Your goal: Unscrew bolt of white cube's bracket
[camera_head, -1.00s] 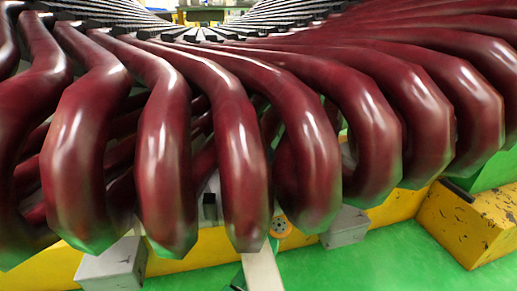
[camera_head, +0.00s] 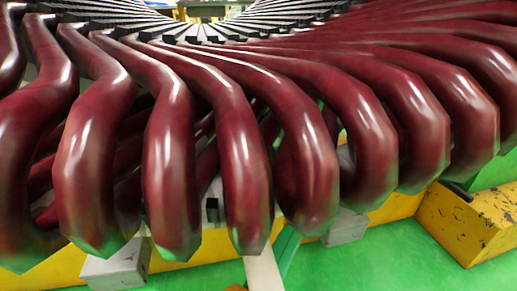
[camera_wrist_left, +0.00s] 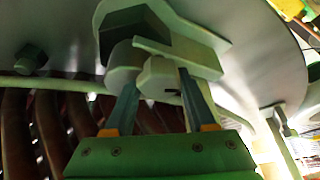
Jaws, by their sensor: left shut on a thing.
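My left gripper (camera_wrist_left: 157,90) shows in the left wrist view with its two blue-grey fingers reaching up from a green body. It is shut on a pale hexagonal bolt head (camera_wrist_left: 158,74) between the fingertips. Just above the bolt is a pale bracket (camera_wrist_left: 180,55) with a dark-faced block (camera_wrist_left: 138,27) beside it, under a large grey plate (camera_wrist_left: 235,60). In the head view two pale grey-white cubes (camera_head: 117,264) and (camera_head: 346,227) sit below the coils; I cannot tell which one the bolt belongs to. My right gripper is not in view.
Thick dark red coils (camera_head: 235,150) fill the head view and hide much of what lies below. A yellow support (camera_head: 470,220) stands at the right on the green floor (camera_head: 390,265). A second hexagonal bolt head (camera_wrist_left: 30,58) shows at the left of the plate.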

